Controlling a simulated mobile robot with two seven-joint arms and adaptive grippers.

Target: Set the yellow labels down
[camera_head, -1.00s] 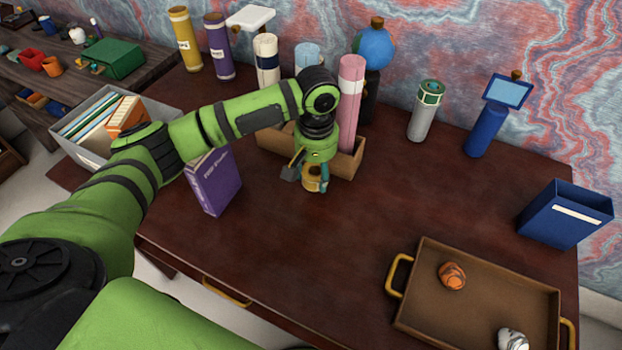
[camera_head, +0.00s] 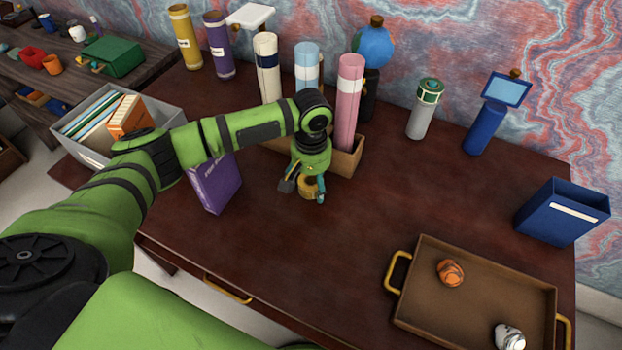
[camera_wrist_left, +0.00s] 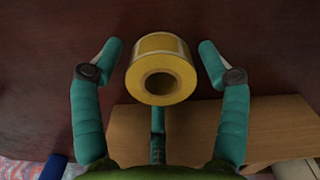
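The yellow labels are a yellow roll with a hollow core (camera_head: 306,187), standing on the dark desk in front of the wooden box. The roll also shows in the left wrist view (camera_wrist_left: 162,70), with its open end facing the camera. My left gripper (camera_head: 307,192) is over the roll, pointing down. In the wrist view its teal fingers (camera_wrist_left: 160,60) are spread on both sides of the roll, with a gap on each side. The right gripper is not in view.
A wooden box (camera_head: 345,160) with pale, blue and pink tubes stands just behind the gripper. A purple box (camera_head: 217,185) is at its left. A brown tray (camera_head: 420,318) holds an orange ball and a white-and-grey item. The desk between them is clear.

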